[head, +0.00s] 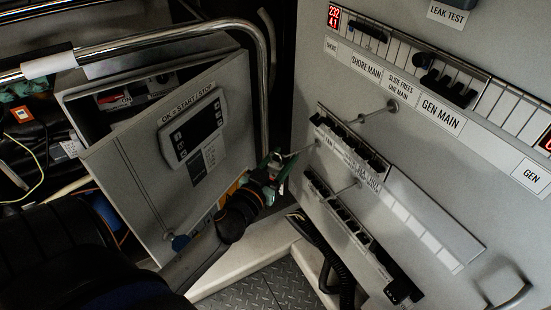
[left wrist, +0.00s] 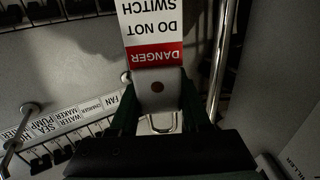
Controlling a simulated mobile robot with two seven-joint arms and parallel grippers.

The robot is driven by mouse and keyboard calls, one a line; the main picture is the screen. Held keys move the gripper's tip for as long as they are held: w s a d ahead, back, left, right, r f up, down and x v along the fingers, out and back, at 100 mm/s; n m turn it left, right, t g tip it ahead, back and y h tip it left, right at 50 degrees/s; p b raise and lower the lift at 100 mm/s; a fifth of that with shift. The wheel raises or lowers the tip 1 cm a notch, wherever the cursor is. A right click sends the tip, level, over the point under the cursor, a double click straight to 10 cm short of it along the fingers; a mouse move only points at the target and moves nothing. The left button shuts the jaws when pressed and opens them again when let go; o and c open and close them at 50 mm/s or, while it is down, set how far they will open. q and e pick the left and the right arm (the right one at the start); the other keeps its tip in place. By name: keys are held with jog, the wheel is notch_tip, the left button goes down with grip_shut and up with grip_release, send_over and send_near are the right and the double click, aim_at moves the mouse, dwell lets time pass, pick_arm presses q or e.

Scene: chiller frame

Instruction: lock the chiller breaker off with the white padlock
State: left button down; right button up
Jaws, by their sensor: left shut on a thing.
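My left gripper (head: 280,165) reaches in from the lower left and is in front of the gap between the open box door and the breaker panel. In the left wrist view its green fingers (left wrist: 160,118) are shut on the pale body of the padlock (left wrist: 158,88). The padlock's metal shackle (left wrist: 163,126) shows between the fingers. A red and white DANGER tag (left wrist: 152,30) appears upside down beyond it. In the head view the padlock is too small and dark to make out. Breaker rows (head: 350,150) stand right of the gripper; I cannot tell which is the chiller breaker. My right gripper is not in view.
Metal bars (head: 380,110) stick out from the panel (head: 310,80) near the breaker rows. A chrome rail (head: 150,35) runs over the open box door (head: 140,150) with its keypad. A lower breaker row (head: 345,225) sits below. Black cables (head: 325,255) hang over the floor.

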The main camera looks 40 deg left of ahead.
pick_arm(q)
jog(key=shift+w+d+f+b, duration=0.2)
jog(key=shift+w+d, duration=0.05)
jog(key=shift+w, duration=0.35)
jog(key=shift+w+d+f+b, duration=0.15)
jog(key=shift+w+d+f, duration=0.1)
jog(key=shift+w, duration=0.35)
jog(key=shift+w+d+f+b, duration=0.2)
jog(key=shift+w+d, duration=0.05)
jog(key=shift+w, duration=0.35)
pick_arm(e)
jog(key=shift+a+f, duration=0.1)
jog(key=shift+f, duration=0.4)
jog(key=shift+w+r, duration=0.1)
pick_arm(q)
jog(key=shift+c, duration=1.4)
grip_release()
jog(key=shift+s, duration=0.15)
jog(key=s+d+b, duration=0.1)
jog(key=s, duration=1.1)
jog(key=shift+d+b, duration=0.3)
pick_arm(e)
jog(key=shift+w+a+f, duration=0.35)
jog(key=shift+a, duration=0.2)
pick_arm(q)
jog(key=shift+s, duration=0.1)
